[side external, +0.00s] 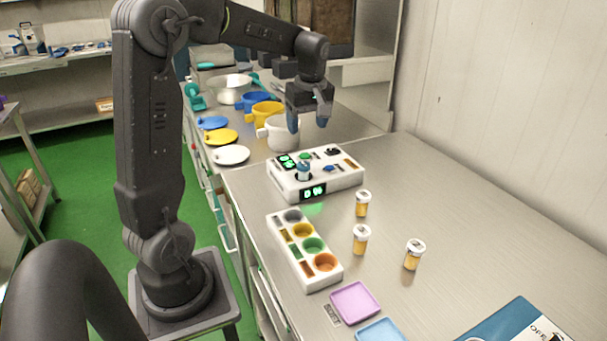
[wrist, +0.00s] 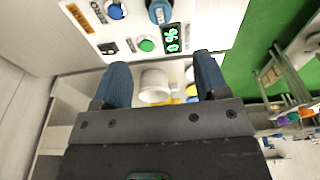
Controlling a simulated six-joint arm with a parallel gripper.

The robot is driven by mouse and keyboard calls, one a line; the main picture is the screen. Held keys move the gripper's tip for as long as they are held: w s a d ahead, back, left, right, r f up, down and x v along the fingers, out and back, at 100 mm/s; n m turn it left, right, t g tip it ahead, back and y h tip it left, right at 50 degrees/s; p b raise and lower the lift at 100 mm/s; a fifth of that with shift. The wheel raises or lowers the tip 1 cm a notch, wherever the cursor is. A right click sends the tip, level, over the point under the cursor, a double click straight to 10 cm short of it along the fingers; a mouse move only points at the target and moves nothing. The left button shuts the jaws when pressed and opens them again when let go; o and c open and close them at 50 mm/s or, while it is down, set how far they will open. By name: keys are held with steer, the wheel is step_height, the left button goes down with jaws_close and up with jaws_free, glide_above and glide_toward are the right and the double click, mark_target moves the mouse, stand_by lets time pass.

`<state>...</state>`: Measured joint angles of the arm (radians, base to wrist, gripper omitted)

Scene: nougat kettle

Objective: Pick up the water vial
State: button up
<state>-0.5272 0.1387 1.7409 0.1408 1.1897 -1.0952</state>
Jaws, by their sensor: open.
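My gripper (side external: 308,120) is open and empty, with blue fingers pointing down. It is above and behind the device, near the white pot, and apart from the vial. In the wrist view the fingers (wrist: 161,82) are spread, with a white pot seen between and beyond them.
White (side external: 281,132), yellow (side external: 265,114) and blue pots stand behind the device with matching lids. Three orange vials with white caps (side external: 361,240) stand front right. A white tray (side external: 297,262) with coloured wells lies in front. The counter's right side is mostly clear beside the wall.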

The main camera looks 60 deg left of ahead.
mark_target(304, 164)
steer(key=f, duration=0.4)
steer(key=a+f, duration=0.1)
steer(key=f, duration=0.8)
steer(key=shift+s+a+f, duration=0.1)
steer(key=shift+a+f, duration=0.05)
steer(key=shift+a, duration=0.25)
steer(key=c, duration=1)
